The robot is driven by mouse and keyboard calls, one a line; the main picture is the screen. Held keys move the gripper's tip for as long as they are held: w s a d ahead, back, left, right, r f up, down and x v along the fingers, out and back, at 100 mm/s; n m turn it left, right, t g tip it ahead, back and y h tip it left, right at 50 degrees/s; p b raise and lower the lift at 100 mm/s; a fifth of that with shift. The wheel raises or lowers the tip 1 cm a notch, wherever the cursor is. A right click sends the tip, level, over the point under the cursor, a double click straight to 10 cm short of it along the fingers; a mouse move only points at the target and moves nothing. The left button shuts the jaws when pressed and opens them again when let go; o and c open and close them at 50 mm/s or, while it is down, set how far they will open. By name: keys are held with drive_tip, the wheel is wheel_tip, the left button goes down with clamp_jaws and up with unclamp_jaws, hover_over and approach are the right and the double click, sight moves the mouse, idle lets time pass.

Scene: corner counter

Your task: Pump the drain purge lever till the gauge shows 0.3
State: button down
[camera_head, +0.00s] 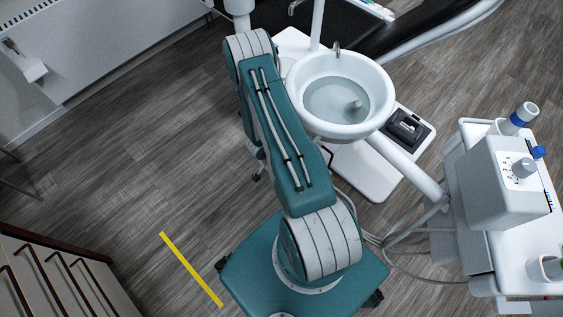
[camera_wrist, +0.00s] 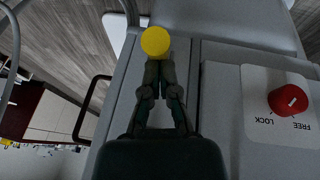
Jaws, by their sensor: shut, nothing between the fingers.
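In the wrist view a round yellow knob (camera_wrist: 155,41) shows just beyond my fingertips; it may be the end of the purge lever, whose shaft I cannot make out. My gripper (camera_wrist: 159,66) is shut and empty, with its tips at or very close to the knob's near edge. I cannot tell whether they touch. A red rotary knob (camera_wrist: 288,101) sits on a white plate marked FREE and LOCK, to the right of my gripper. Its white mark points up and right in the picture. No gauge reading is visible. My gripper does not show in the head view.
In the head view a white basin (camera_head: 341,91) stands beyond my arm, with a black foot pedal (camera_head: 407,128) on its base. A white unit with a grey dial (camera_head: 522,168) is at right. A drawer cabinet (camera_head: 62,284) is lower left.

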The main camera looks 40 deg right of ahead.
drive_tip(key=shift+a, duration=0.1)
drive_tip(key=a+f+h, duration=0.1)
drive_tip(key=h, duration=0.1)
drive_tip(key=a+f+h, duration=0.1)
drive_tip(key=shift+s+f+h, duration=0.1)
drive_tip(key=shift+f+h, duration=0.25)
drive_tip(key=shift+h, duration=0.05)
wheel_tip(320, 180, down, 6)
drive_tip(key=h, duration=0.3)
drive_tip(key=shift+a+m, duration=0.3)
drive_tip(key=shift+f, duration=0.15)
drive_tip(key=shift+s+f, duration=0.1)
drive_tip(key=shift+s, duration=0.05)
